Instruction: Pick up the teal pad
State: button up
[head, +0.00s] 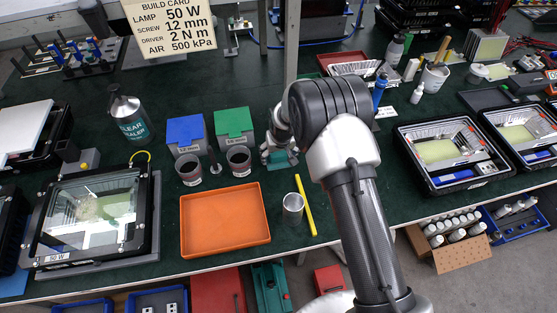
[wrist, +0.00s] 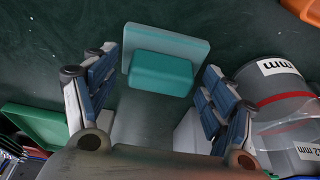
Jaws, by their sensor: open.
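The teal pad (wrist: 162,72) shows in the wrist view as a teal block with a wider, lighter teal plate behind it, against the dark green table top. My gripper (wrist: 158,62) is open, with one finger on each side of the pad; clear gaps separate the fingers from it. Nothing is held. In the head view the pad (head: 284,160) is a small teal patch just below my gripper (head: 277,148), partly hidden by it. Whether the pad's lower side touches the table is hard to tell.
Two labelled cups (head: 238,160) and blue and green boxes (head: 234,126) stand left of my gripper. An orange tray (head: 225,222), a metal cup (head: 293,208) and a yellow stick (head: 305,206) lie nearer the front edge. A labelled cup (wrist: 278,92) is close at right in the wrist view.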

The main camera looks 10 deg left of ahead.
aim_at(278, 154)
jog(key=shift+c, duration=0.3)
jog(key=c, duration=1.1)
jog(key=shift+r, duration=0.1)
notch_tip(278, 154, up, 20)
jog(key=p, duration=0.4)
jog(key=shift+p, duration=0.4)
